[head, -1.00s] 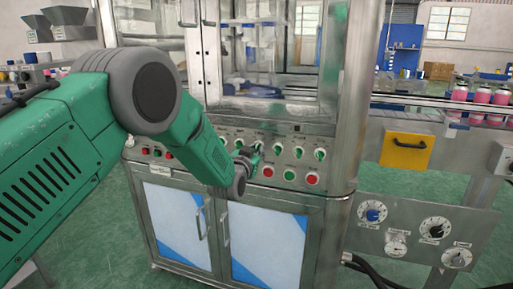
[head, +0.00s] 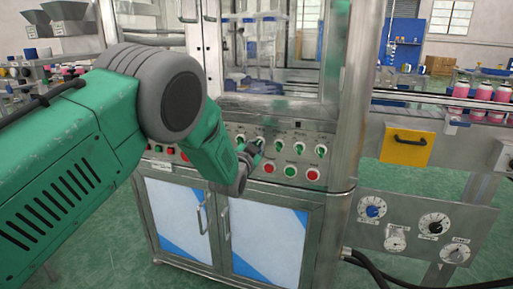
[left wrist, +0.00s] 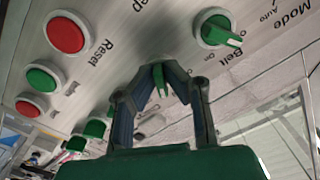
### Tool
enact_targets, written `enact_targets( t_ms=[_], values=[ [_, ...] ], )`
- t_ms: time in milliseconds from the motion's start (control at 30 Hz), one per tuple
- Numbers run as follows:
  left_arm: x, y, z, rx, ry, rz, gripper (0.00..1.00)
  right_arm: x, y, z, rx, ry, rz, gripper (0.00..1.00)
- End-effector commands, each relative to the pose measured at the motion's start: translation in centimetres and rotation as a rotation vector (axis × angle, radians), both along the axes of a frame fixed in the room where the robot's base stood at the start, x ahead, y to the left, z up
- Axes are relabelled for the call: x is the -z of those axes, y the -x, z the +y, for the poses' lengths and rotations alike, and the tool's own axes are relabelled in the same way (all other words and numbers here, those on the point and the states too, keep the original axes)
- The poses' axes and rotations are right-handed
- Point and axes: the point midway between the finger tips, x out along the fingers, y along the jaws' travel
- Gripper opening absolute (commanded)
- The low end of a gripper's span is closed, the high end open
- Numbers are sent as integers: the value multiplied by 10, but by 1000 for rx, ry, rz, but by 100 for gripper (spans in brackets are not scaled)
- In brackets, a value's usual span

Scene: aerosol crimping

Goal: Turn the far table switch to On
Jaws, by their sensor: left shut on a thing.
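The control panel (head: 290,135) on the front of the metal cabinet carries a row of green rotary switches and a row of push buttons below. My left gripper (head: 252,152) is at the left-middle part of the switch row. In the left wrist view its fingertips (left wrist: 160,82) are closed around a green switch knob (left wrist: 158,73). The fingers hide most of that switch and I cannot read its label. Another green switch, labelled Belt (left wrist: 217,31), sits to the right of it, apart from the fingers. My right gripper is not in view.
A red button (left wrist: 67,34) and a green button (left wrist: 42,78) lie left of my fingers in the wrist view. The cabinet's steel post (head: 345,100) stands right of the panel. A side panel with dials (head: 372,208) is further right.

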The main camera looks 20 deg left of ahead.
Motion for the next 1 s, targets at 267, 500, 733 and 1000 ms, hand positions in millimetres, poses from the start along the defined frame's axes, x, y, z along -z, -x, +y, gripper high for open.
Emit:
enact_targets(
  t_ms=[267,500,733,1000],
  values=[
    [-3,-1,-1,2,-1,-6,28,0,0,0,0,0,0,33],
    [-1,0,-1,1,0,-2,28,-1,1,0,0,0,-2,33],
    [0,23,0,2,-1,1,28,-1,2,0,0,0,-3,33],
    [0,77,1,2,-2,0,28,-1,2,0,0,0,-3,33]
  ],
)
